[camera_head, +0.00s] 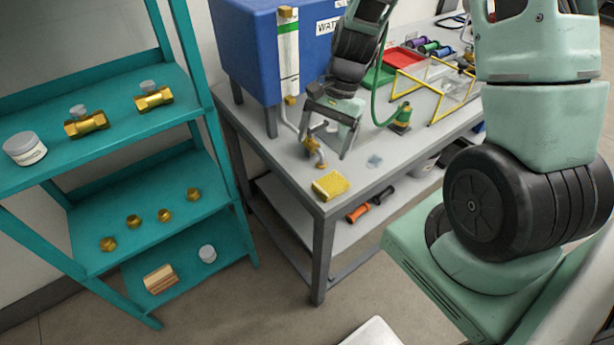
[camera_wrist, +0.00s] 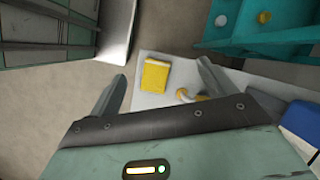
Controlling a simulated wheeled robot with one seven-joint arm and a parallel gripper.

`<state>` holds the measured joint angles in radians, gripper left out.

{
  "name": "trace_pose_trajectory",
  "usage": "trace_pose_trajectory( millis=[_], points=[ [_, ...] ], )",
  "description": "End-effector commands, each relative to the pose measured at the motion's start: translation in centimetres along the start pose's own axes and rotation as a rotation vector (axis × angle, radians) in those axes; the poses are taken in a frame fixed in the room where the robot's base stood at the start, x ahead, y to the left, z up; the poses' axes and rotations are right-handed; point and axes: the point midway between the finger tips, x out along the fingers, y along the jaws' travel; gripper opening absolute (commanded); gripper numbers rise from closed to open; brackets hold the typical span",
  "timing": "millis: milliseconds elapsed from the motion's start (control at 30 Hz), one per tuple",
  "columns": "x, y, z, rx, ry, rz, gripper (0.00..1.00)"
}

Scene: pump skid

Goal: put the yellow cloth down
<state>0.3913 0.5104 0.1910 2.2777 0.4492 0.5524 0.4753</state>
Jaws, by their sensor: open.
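The yellow cloth (camera_head: 331,184), a folded square pad, lies flat on the near corner of the grey workbench (camera_head: 345,205). My gripper (camera_head: 325,146) is open with nothing between its fingers, and in the head view it shows just behind the cloth over the bench. In the wrist view the cloth (camera_wrist: 156,75) appears between and beyond the two spread fingertips (camera_wrist: 163,70), apart from both. The exact height of my gripper above the bench is hard to tell.
A brass tap (camera_head: 314,148) on the blue tank's (camera_head: 262,60) pipe is close to my gripper. A teal shelf (camera_head: 110,190) with brass fittings stands left.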

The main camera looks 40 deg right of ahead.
Motion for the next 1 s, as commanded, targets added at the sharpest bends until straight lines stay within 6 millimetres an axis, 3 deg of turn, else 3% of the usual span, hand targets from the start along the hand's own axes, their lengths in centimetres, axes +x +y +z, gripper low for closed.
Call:
trace_pose_trajectory(
  millis=[33, 200, 300, 400, 600, 1000],
  points=[
    [-0.6, -1.1, 3.8, -0.177, 0.016, 0.025, 0.83],
    [-1.8, -1.1, 15.3, -0.787, 0.058, 0.127, 0.83],
    [-2.4, 0.8, 20.8, -1.124, 0.083, 0.189, 0.83],
    [-2.8, 2.9, 24.7, -1.404, 0.108, 0.24, 0.83],
    [-3.3, 5.9, 28.1, -1.72, 0.141, 0.302, 0.83],
    [-3.1, 6.3, 28.3, -1.765, 0.145, 0.313, 0.83]
  ],
)
